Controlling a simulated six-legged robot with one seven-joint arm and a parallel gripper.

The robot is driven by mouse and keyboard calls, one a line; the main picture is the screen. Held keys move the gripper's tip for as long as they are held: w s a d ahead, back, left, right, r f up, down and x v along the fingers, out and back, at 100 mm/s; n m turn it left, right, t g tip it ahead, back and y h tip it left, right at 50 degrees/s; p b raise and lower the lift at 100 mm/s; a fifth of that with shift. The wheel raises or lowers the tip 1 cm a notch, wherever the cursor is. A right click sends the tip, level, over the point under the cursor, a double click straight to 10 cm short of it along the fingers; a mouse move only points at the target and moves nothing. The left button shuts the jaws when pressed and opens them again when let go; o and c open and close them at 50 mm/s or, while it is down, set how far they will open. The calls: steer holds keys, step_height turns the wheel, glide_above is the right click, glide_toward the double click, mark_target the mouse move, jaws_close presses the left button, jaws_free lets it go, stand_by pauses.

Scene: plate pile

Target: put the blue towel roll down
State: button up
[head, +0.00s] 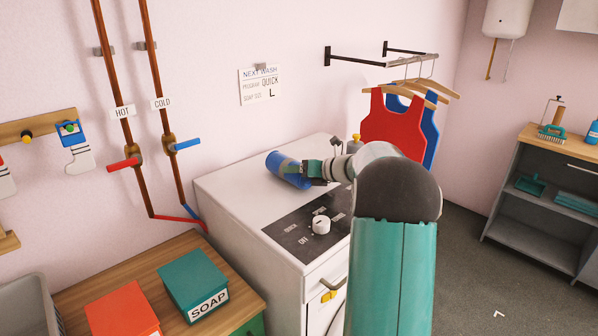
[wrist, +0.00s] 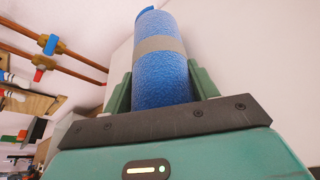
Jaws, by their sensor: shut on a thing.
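The blue towel roll (head: 288,170) is at the top of the white washing machine (head: 232,190) in the head view. It has a grey-beige band around its middle. In the wrist view the roll (wrist: 160,85) stands out between the two green fingers of my gripper (wrist: 160,92), which is shut on it. In the head view my gripper (head: 312,171) reaches in from the right at the roll's near end. The roll lies tilted over the machine's top; I cannot tell whether it touches the surface.
The machine's dark control panel has a white knob (head: 321,224). Red and blue aprons (head: 392,118) hang behind my arm. A wooden counter at lower left holds a green soap box (head: 193,281) and a red box (head: 122,309). Hot and cold pipes run up the wall. The machine's top left is clear.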

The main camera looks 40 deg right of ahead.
steer(key=shift+f, duration=0.1)
steer(key=o, duration=1.1)
